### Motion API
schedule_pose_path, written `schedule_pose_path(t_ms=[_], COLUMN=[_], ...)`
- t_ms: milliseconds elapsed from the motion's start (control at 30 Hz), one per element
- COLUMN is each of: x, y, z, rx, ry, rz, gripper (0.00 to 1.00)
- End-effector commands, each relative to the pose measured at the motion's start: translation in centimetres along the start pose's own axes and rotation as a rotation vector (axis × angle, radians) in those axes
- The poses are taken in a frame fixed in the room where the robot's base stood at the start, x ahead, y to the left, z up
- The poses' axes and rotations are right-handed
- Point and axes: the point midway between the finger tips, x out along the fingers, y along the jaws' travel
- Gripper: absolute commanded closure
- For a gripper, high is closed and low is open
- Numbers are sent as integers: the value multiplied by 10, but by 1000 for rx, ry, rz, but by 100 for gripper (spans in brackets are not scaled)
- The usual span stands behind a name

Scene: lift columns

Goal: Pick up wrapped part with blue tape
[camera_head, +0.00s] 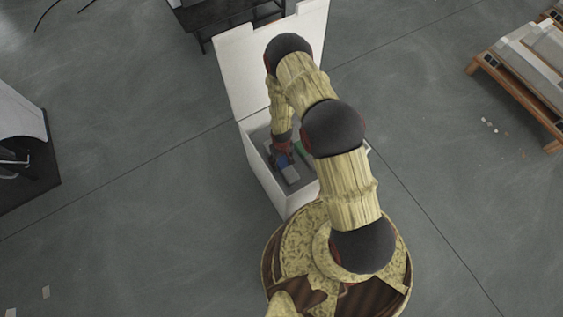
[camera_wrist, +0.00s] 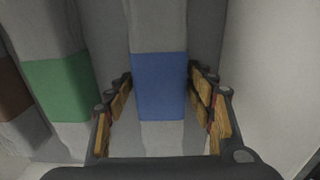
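The wrapped part with blue tape (camera_wrist: 160,88) is grey with a blue band and lies between the spread fingers of my gripper (camera_wrist: 162,98) in the wrist view. The fingers stand on both sides of the blue band, with a gap showing at each side. In the head view my gripper (camera_head: 282,160) reaches down into the white box, next to the blue-taped part (camera_head: 287,170). My arm hides part of the box there.
A green-taped part (camera_wrist: 58,88) and a brown-taped part (camera_wrist: 12,92) lie to the left in the wrist view. The white box's wall (camera_wrist: 270,80) is close on the right. The box (camera_head: 262,172) has a raised lid (camera_head: 240,70). A pallet (camera_head: 515,85) stands far right.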

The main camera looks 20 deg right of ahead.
Motion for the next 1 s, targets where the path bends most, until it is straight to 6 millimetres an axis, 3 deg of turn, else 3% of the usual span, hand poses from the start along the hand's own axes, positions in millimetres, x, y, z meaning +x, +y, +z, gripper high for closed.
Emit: schedule_pose_path(t_ms=[900, 1000], x=[0, 0], y=[0, 0], z=[-1, -1], rx=[0, 0], ry=[1, 1], rz=[0, 0], gripper=[99, 99])
